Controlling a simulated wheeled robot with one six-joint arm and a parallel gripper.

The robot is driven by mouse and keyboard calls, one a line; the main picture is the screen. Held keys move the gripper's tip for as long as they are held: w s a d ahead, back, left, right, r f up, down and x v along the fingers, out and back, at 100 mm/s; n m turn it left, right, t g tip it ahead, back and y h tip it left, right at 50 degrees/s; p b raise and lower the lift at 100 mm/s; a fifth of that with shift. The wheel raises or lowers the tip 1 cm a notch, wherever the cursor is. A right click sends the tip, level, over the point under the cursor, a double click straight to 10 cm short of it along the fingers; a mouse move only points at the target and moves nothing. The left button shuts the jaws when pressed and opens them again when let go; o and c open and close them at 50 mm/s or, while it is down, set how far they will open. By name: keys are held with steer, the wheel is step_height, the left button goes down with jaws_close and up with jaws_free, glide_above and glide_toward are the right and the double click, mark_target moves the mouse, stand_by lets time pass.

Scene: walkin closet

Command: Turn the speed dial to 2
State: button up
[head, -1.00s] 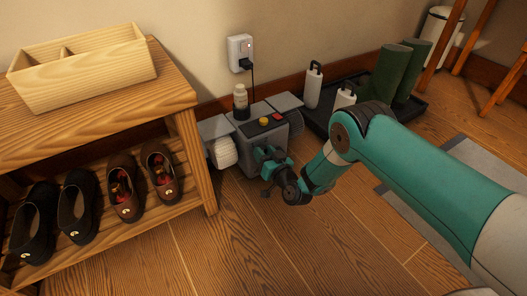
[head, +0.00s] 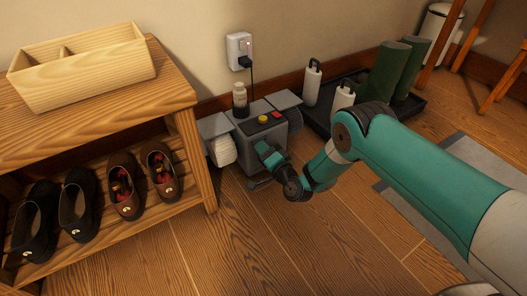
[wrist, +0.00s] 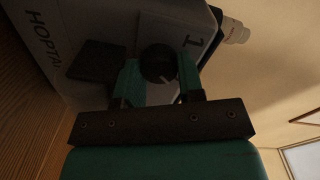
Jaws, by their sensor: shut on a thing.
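A short pale mark shows on the knob's lower right rim. A printed "1" (wrist: 193,43) is beside the knob; I see no "2".
A wooden bench (head: 185,105) with shoes beneath stands close on the left. A dark tray (head: 318,120) with green boots (head: 388,70) is to the right. A plugged-in cord (head: 252,85) runs behind the machine. The front floor is clear.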

steer(key=shift+s+a+f+m, duration=0.1)
steer(key=shift+s+m, duration=0.05)
steer(key=shift+m, duration=0.45)
steer(key=o, duration=0.9)
